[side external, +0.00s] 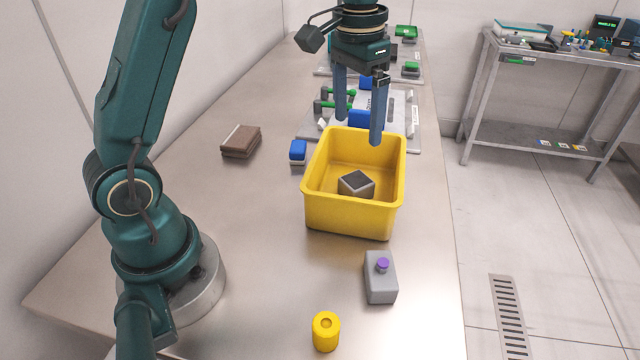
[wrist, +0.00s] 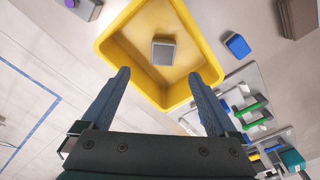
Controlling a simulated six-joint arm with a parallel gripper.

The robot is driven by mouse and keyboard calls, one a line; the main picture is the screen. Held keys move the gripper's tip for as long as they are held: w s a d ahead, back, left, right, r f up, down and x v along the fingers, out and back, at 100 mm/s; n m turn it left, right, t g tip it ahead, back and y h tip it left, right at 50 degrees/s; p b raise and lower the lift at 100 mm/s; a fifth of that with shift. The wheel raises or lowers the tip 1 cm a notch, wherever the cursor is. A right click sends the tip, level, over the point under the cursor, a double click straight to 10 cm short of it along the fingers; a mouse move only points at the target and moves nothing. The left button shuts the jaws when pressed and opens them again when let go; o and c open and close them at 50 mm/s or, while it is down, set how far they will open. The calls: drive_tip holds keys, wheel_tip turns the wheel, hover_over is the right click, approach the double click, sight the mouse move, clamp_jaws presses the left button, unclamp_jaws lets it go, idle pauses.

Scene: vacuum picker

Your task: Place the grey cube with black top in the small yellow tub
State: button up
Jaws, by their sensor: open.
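The grey cube with a black top (side external: 357,183) lies on the floor of the yellow tub (side external: 345,220), inside its walls. It also shows in the wrist view (wrist: 163,52), inside the tub (wrist: 112,50) and apart from the walls. My gripper (side external: 358,130) is open and empty, with its blue fingers pointing down above the far side of the tub. In the wrist view, my gripper (wrist: 160,85) has its fingers spread wide at the tub's near rim, with the cube beyond them.
A grey box with a purple knob (side external: 380,280) and a yellow cylinder (side external: 326,331) stand in front of the tub. A blue block (side external: 298,152) and a brown block (side external: 241,141) lie to its left. Plates with green-handled fixtures (side external: 335,100) lie behind.

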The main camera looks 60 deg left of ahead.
drive_tip(key=s+d+t, duration=0.4)
drive_tip(key=s+t, duration=0.1)
drive_tip(key=s, duration=1.1)
drive_tip(key=shift+s+d, duration=0.15)
drive_tip(key=shift+s, duration=0.2)
